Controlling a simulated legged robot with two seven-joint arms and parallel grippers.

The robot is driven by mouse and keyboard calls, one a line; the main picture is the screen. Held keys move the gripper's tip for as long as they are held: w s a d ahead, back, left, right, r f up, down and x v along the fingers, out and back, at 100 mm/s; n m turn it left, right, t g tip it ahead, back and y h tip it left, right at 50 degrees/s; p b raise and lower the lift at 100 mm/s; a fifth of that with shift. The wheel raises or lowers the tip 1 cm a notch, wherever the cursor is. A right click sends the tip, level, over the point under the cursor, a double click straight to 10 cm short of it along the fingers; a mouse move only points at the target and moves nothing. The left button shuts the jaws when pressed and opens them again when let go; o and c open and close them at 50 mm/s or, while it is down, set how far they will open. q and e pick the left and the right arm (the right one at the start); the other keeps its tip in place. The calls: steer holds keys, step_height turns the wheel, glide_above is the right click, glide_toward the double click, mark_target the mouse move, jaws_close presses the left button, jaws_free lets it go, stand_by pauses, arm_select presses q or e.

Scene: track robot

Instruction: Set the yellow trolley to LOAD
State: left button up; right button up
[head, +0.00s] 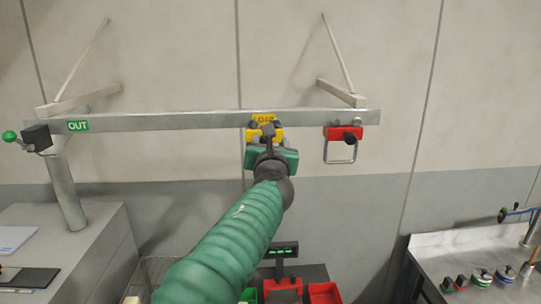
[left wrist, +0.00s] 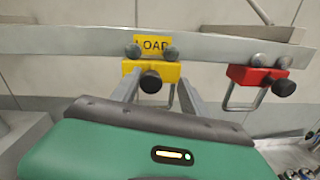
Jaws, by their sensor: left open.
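The yellow trolley (head: 278,134) hangs on the grey overhead rail, directly under the yellow LOAD sign (head: 264,118). In the left wrist view the yellow trolley (left wrist: 168,71) has two grey wheels and a black knob (left wrist: 151,82). The LOAD sign (left wrist: 152,45) shows between the wheels. My left gripper (head: 267,131) is in front of the trolley and hides part of it. In the left wrist view my left gripper (left wrist: 156,92) is open, with one finger on each side of the knob. I cannot tell whether the fingers touch the trolley. My right gripper is not in view.
The rail (head: 180,121) runs left to a green OUT sign (head: 77,126) and a black box with a green-knobbed lever (head: 22,139). A red trolley (head: 344,134) with a hanging loop is to the right.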

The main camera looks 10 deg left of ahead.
arm_select(q)
steer(key=s+d+b, duration=0.2)
steer(key=s+b, duration=0.5)
steer(key=s, duration=0.9)
steer(key=s+a+f+n+g+b, duration=0.1)
steer(key=a+f+n+g+b, duration=0.3)
steer(key=f, duration=0.9)
steer(key=s+f+n+g+h, duration=0.1)
steer(key=f+n, duration=0.5)
steer(key=f, duration=0.6)
steer(key=s+a+f+n+g+b, duration=0.1)
steer(key=a+f+n+g+b, duration=0.3)
steer(key=f, duration=0.9)
steer(key=s+a+f+n+g+h+b, duration=0.1)
steer(key=s+f+n+g, duration=0.2)
steer(key=s+f+n, duration=0.7)
steer(key=s+a+f+n+g+h+b, duration=0.1)
steer(key=s+f+n+g, duration=0.2)
steer(key=s+f+n, duration=0.7)
step_height(320, 180, down, 7)
steer(key=shift+a+r+n+b, duration=0.1)
steer(key=shift+a+n+b, duration=0.15)
steer(key=shift+n, duration=0.65)
